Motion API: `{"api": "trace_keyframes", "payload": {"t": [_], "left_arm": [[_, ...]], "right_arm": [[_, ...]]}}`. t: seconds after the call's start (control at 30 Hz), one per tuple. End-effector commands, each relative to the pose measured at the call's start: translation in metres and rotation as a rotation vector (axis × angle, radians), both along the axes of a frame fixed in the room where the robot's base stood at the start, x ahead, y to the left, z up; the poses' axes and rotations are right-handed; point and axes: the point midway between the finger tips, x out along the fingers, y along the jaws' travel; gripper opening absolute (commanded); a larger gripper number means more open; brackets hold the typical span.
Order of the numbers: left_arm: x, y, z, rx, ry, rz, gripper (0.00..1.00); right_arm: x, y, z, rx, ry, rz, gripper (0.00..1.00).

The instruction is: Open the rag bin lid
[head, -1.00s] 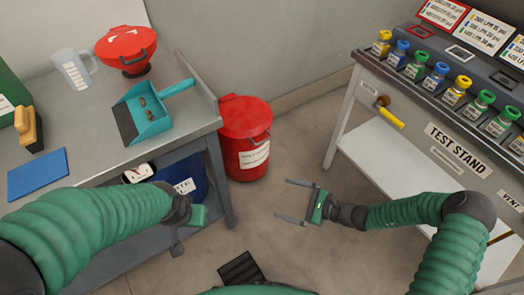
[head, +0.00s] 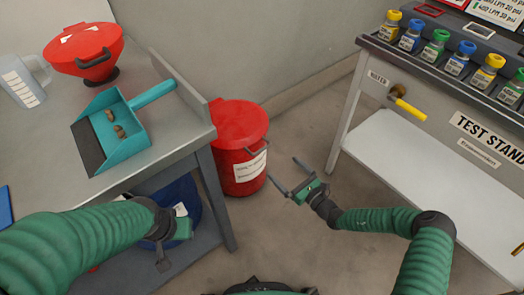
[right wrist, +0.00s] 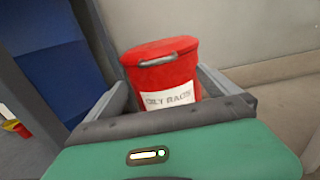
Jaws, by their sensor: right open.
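The red rag bin (head: 236,175) stands on the floor between the workbench and the wall. Its red lid (head: 237,122) is shut, with a grey handle (head: 257,147) at the front. In the right wrist view the bin (right wrist: 162,75) is upright ahead, its white label reading "OILY RAGS", and the grey handle (right wrist: 158,60) shows at the lid's front edge. My right gripper (head: 283,172) is open and empty, just right of the bin, its fingers pointing toward it without touching. My left gripper (head: 178,228) is by the workbench's front, its jaws unclear.
The grey workbench (head: 170,138) left of the bin holds a teal dustpan (head: 125,145), a red container (head: 84,55) and a clear jug (head: 24,82). A blue bin (head: 172,198) sits under it. The test stand (head: 440,115) is at right; floor between is clear.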

Motion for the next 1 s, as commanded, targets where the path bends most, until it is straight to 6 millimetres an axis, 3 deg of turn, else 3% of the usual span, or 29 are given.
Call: {"api": "trace_keyframes", "payload": {"t": [0.03, 0.3, 0.5, 0.87, 1.0], "left_arm": [[0.000, 0.000, -0.014, 0.000, 0.001, 0.000, 0.36], [0.000, 0.001, -0.052, 0.000, 0.001, 0.002, 0.36], [0.000, 0.001, -0.069, 0.000, 0.001, 0.001, 0.36], [0.000, 0.001, -0.070, 0.000, 0.000, 0.001, 0.36], [0.000, 0.001, -0.070, 0.000, 0.000, 0.001, 0.36]], "right_arm": [[0.011, 0.011, -0.007, -0.003, -0.003, 0.006, 1.00], [0.068, 0.053, -0.007, -0.005, -0.004, 0.005, 1.00], [0.097, 0.073, -0.003, -0.003, -0.002, 0.004, 1.00], [0.104, 0.078, 0.002, -0.002, -0.002, 0.003, 1.00], [0.104, 0.078, 0.002, -0.003, -0.001, 0.003, 0.82]]}}
